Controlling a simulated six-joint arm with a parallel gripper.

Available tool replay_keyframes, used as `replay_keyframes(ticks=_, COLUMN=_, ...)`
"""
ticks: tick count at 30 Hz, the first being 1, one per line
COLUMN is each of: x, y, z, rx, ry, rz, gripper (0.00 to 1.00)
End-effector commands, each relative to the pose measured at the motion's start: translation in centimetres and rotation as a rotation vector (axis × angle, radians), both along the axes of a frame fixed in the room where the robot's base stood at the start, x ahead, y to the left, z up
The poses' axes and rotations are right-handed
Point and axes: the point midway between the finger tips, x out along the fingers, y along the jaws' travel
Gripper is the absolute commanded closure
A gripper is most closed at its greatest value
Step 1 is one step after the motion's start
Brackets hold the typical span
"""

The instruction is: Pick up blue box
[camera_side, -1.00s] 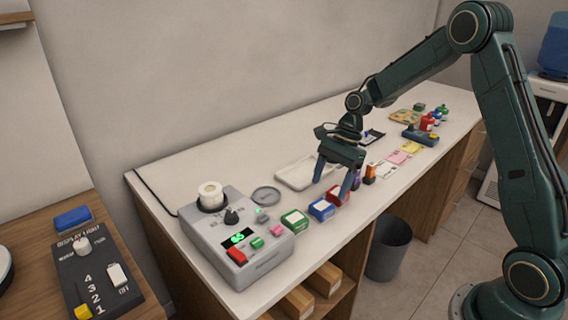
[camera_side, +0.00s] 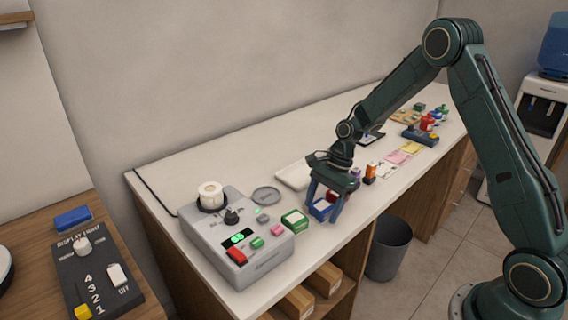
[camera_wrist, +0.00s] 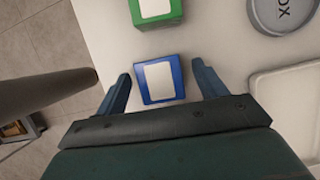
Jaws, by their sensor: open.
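The blue box (camera_side: 320,209) has a white label and sits on the white counter between a green box and a red box. In the wrist view the blue box (camera_wrist: 160,82) lies between my two fingers, slightly tilted in the picture, with gaps on both sides. My gripper (camera_side: 322,212) is open, pointing down, with one finger on each side of the blue box and low near the counter. It also shows in the wrist view (camera_wrist: 163,72). One finger partly hides the red box (camera_side: 334,195) in the side view.
The green box (camera_side: 294,219) stands left of the blue box, beside a grey control device (camera_side: 262,262). A round grey lid (camera_side: 266,195) and a white tray (camera_side: 292,177) lie behind. An orange-capped bottle (camera_side: 370,174) stands to the right. The counter's front edge is close.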

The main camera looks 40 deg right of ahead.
Motion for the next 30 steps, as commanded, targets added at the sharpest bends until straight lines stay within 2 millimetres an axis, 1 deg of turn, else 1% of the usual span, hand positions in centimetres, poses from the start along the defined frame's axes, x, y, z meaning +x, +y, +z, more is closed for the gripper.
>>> replay_keyframes(ticks=3, x=0.02, y=0.22, z=-0.46, rx=0.000, ry=-0.001, rz=0.001, gripper=0.29)
replay_keyframes(ticks=17, x=0.02, y=0.20, z=-0.46, rx=0.000, ry=-0.001, rz=0.000, gripper=0.29)
replay_keyframes(ticks=18, x=0.02, y=0.20, z=-0.46, rx=0.000, ry=-0.001, rz=0.000, gripper=0.33)
replay_keyframes(ticks=20, x=0.02, y=0.20, z=-0.46, rx=0.000, ry=-0.001, rz=0.000, gripper=0.45)
replay_keyframes(ticks=21, x=0.02, y=0.20, z=-0.46, rx=0.000, ry=-0.001, rz=0.000, gripper=0.53)
replay_keyframes(ticks=25, x=0.02, y=0.19, z=-0.45, rx=0.000, ry=-0.001, rz=0.000, gripper=0.78)
replay_keyframes(ticks=30, x=0.02, y=0.19, z=-0.44, rx=0.000, ry=-0.001, rz=0.000, gripper=0.79)
